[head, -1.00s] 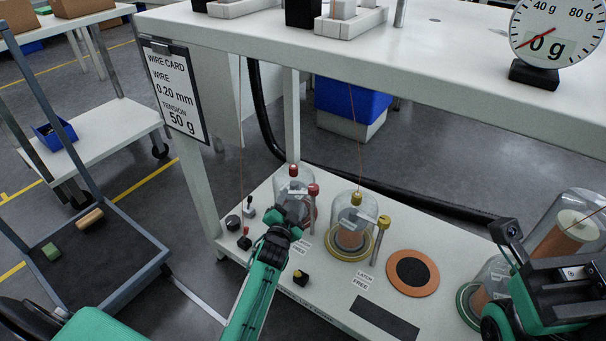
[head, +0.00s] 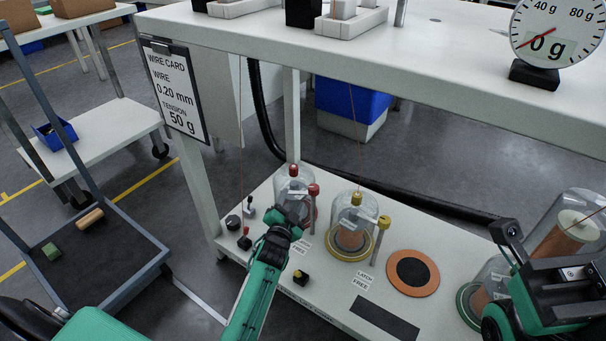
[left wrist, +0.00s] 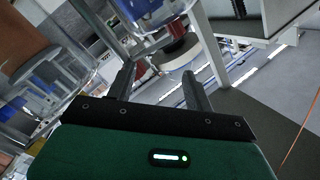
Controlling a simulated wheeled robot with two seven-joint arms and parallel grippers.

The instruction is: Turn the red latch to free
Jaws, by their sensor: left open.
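The red latch (head: 313,191) is a post with a red top, standing just right of the red-capped clear jar (head: 293,172) on the low white shelf. Below it a small label (head: 301,247) shows the word FREE. My left gripper (head: 291,213) is in front of the red-capped jar, close to the latch post, and hides part of both. In the left wrist view its two fingers (left wrist: 160,85) are spread apart, with a round white and dark red part (left wrist: 178,55) beyond them. Whether the fingers touch the latch cannot be told. My right gripper (head: 512,240) is at the lower right, its fingers unclear.
A yellow-capped jar (head: 350,232) with a similar yellow-topped post (head: 382,234) stands to the right. An orange ring (head: 429,281) lies on the shelf beyond it. The white table top (head: 430,70) overhangs the shelf.

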